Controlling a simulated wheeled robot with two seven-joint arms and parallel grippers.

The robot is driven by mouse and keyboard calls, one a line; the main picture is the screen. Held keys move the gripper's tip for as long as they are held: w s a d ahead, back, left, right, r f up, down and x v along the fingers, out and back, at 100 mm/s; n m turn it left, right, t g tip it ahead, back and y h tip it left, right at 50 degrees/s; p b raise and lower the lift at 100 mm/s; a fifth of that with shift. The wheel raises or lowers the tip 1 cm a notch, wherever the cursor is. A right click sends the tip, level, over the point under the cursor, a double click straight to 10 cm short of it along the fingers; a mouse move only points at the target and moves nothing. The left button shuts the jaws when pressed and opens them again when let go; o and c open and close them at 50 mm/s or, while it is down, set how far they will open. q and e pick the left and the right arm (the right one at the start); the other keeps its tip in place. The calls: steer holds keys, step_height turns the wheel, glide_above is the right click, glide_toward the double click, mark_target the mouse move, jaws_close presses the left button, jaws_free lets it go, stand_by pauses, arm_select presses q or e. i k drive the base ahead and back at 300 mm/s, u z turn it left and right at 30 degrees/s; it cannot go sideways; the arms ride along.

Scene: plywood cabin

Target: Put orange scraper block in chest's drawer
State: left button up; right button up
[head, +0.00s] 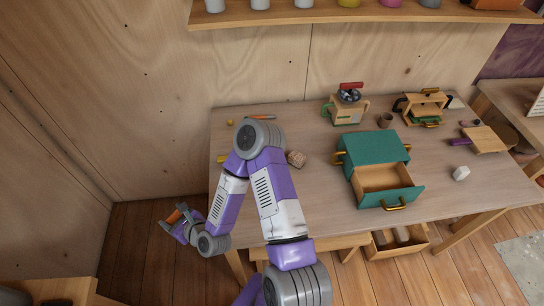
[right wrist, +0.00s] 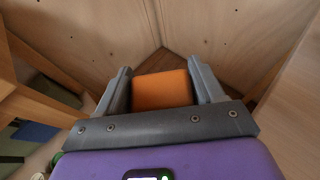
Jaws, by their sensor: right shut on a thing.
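The orange scraper block (right wrist: 162,90) sits between the two grey fingers of my right gripper (right wrist: 163,76), which is shut on it. In the head view, my right gripper (head: 171,219) is low at the left, off the table's left side and above the floor. A bit of the orange block (head: 174,216) shows between its fingers. The green chest (head: 372,147) stands on the table, far to the right of the gripper. Its drawer (head: 383,178) is pulled open towards the front, has a brass handle, and looks empty. My left gripper is not in view.
A shelf (head: 330,14) hangs above. Plywood walls stand behind and left.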

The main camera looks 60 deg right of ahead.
mark_target(380, 189)
steer(key=u, duration=0.8)
steer(key=k, duration=2.45)
steer(key=z, duration=1.9)
steer(key=i, duration=0.5)
steer(key=u, duration=0.1)
